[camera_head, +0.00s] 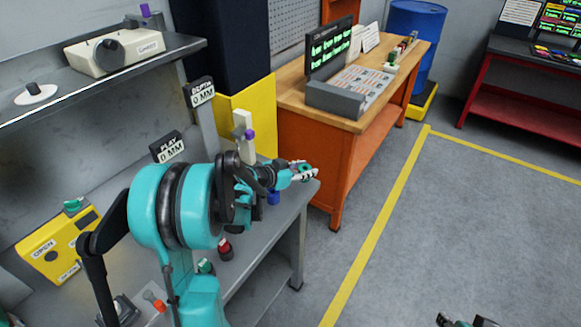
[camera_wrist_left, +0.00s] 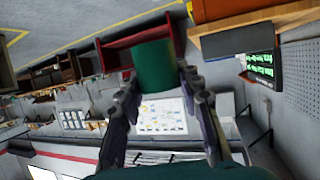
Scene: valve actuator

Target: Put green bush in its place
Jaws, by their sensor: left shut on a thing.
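The green bush (camera_wrist_left: 153,64) is a short green cylinder between the fingertips of my left gripper (camera_wrist_left: 156,88), which is shut on it. In the head view my left gripper (camera_head: 300,172) is above the far right corner of the grey bench, with a bit of green (camera_head: 305,168) showing between the fingers. The bush is in the air, apart from the bench. Dark tips at the bottom edge of the head view look like my right gripper (camera_head: 466,321); they are cut off, and their opening is unclear.
The grey bench (camera_head: 255,262) holds red (camera_head: 224,248), green-topped (camera_head: 205,266) and blue (camera_head: 273,197) small parts. A yellow box (camera_head: 58,246) stands at its left. A shelf (camera_head: 105,76) hangs above. An orange workbench (camera_head: 300,130) stands behind; floor to the right is clear.

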